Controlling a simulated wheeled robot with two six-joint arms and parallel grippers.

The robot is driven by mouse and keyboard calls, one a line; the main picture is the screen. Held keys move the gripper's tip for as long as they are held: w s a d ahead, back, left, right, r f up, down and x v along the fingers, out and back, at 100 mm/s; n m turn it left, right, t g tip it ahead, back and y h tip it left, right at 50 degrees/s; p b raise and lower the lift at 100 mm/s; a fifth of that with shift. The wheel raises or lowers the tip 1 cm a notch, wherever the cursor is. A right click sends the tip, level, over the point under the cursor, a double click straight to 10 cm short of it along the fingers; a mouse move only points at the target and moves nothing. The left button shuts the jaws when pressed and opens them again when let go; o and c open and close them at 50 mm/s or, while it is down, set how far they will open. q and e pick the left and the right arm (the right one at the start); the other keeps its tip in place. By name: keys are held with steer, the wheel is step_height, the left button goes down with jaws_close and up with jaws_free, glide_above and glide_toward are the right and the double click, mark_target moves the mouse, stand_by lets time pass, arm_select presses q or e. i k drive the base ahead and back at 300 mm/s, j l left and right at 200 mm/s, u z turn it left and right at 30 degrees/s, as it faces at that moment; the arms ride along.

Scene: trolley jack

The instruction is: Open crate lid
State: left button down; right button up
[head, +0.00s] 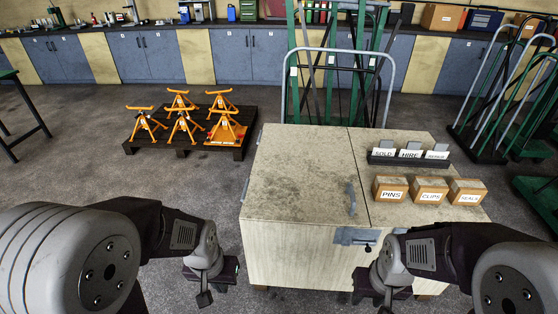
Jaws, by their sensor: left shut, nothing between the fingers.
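The wooden crate (290,255) stands on the floor in front of me. Its lid (300,170) lies flat and closed over the left part of the top, with a seam on its right. A grey handle (351,198) sits near the lid's right edge. A dark metal latch plate (356,236) is at the front edge near the seam. My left gripper (204,298) is shut and empty, left of the crate and apart from it. My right gripper (385,306) is in front of the crate, below the latch; its fingers are partly cut off by the picture's edge.
On the crate's fixed right part stand a sign rack (408,159) and boxes marked PINS (391,195), CLIPS (431,196) and SEALS (468,198). Orange stands are on a dark pallet (245,140) behind left. A green trolley rack (292,90) stands close behind the crate.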

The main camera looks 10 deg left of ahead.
mark_target(302, 173)
steer(key=i+l, duration=0.1)
steer(key=i, duration=0.3)
steer(key=i+l+u, duration=0.1)
steer(key=i, duration=0.3)
steer(key=i+l, duration=0.2)
steer(key=i, duration=0.2)
